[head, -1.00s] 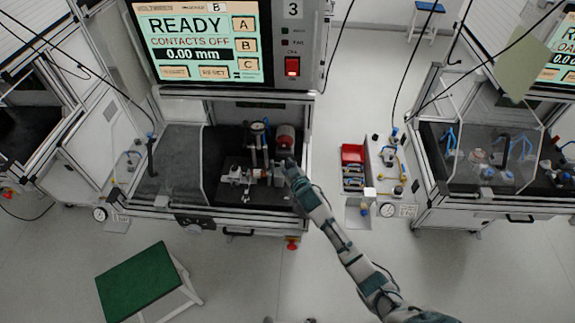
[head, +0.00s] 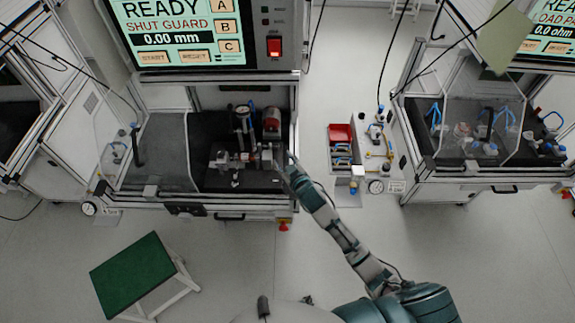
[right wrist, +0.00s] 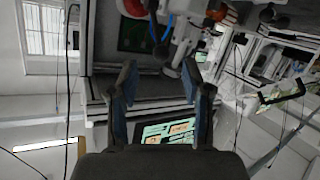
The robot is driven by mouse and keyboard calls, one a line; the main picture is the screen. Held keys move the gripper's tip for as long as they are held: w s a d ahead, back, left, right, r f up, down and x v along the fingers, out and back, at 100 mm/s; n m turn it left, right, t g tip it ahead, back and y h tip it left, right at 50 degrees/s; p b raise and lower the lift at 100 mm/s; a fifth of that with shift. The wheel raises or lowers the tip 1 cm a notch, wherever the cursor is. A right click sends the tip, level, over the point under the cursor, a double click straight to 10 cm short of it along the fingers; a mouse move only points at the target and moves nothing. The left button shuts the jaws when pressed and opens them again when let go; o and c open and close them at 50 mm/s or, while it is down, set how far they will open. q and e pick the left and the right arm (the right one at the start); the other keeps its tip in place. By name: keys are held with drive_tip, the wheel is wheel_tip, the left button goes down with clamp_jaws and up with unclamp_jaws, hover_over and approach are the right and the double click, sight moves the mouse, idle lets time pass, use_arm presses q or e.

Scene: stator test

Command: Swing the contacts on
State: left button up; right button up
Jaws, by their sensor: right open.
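The test fixture (head: 240,158) stands on the dark bed of the middle station, with an upright post and dial (head: 242,112) and a red cylinder (head: 271,119) behind it. The contacts are too small to make out clearly. My left gripper is not in view.
The clear guard (head: 168,150) is at the bed's left, leaving the fixture exposed. A red switch (head: 274,46) is beside the screen. A green-topped stool (head: 132,272) is on the floor in front. Another station (head: 470,130) stands far right.

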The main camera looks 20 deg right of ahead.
drive_tip(key=shift+v, duration=1.7)
drive_tip(key=shift+f, duration=0.15)
drive_tip(key=s+d+f+m+g+h, duration=0.15)
drive_tip(key=s+f+g, duration=0.3)
drive_tip(key=s, duration=0.65)
drive_tip(key=s+d+f+m+g, duration=0.1)
drive_tip(key=s+d+f+g, duration=0.3)
drive_tip(key=s, duration=0.7)
drive_tip(key=s+f+m+g+h, duration=0.1)
drive_tip(key=s+f+g, duration=0.2)
drive_tip(key=s+f, duration=0.55)
drive_tip(key=s+f+b, duration=0.1)
drive_tip(key=s+f, duration=0.1)
drive_tip(key=f, duration=1.1)
drive_tip(key=s+f, duration=0.3)
drive_tip(key=f, duration=0.9)
drive_tip(key=s+d+f+g+b, duration=0.1)
drive_tip(key=s+d+f+g, duration=0.1)
drive_tip(key=s+f, duration=1.4)
drive_tip(key=shift+s+d+n, duration=0.35)
drive_tip(key=shift+s, duration=0.05)
